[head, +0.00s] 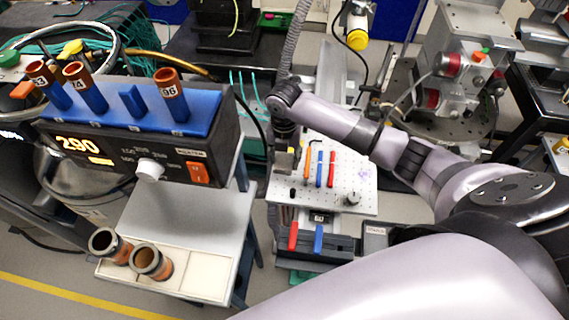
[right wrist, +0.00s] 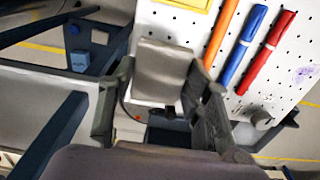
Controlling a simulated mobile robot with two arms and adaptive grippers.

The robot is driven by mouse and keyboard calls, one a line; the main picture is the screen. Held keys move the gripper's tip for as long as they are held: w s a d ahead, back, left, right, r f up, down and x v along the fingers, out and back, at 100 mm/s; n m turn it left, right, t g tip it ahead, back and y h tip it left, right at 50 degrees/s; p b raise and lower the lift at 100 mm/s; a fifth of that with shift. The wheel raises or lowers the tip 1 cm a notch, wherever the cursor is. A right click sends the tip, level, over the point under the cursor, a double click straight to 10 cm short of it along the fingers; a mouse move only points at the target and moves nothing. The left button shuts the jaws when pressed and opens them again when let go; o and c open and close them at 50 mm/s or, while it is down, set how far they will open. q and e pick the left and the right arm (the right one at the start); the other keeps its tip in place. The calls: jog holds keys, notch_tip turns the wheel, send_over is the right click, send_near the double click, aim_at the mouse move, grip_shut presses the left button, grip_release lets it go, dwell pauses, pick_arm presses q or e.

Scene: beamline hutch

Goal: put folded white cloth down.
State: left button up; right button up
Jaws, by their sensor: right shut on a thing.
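My right gripper (head: 286,142) reaches down at the left edge of the white perforated board, its arm coming in from the right. In the right wrist view, the right gripper (right wrist: 163,75) is shut on a small pale grey-white block-like piece, the folded white cloth (right wrist: 162,66). The cloth sits between the two fingers, beside the board's edge. In the head view, the cloth (head: 282,164) shows only as a small pale patch under the gripper. I cannot tell whether it touches anything below. My left gripper is not in view.
The perforated board (head: 345,185) carries orange, blue and red pens (head: 331,168) and a small knob (head: 352,199). A grey cart (head: 190,215) with a blue-topped controller (head: 140,140) stands left, with two brown-rimmed cups (head: 151,262) on its lower tray. Red and blue handles (head: 318,238) sit below the board.

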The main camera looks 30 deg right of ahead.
aim_at(285, 167)
notch_tip(285, 167, down, 4)
jog(key=shift+f+p, duration=0.1)
jog(key=shift+p, duration=0.2)
jog(key=shift+f, duration=0.35)
jog(key=o, duration=1.1)
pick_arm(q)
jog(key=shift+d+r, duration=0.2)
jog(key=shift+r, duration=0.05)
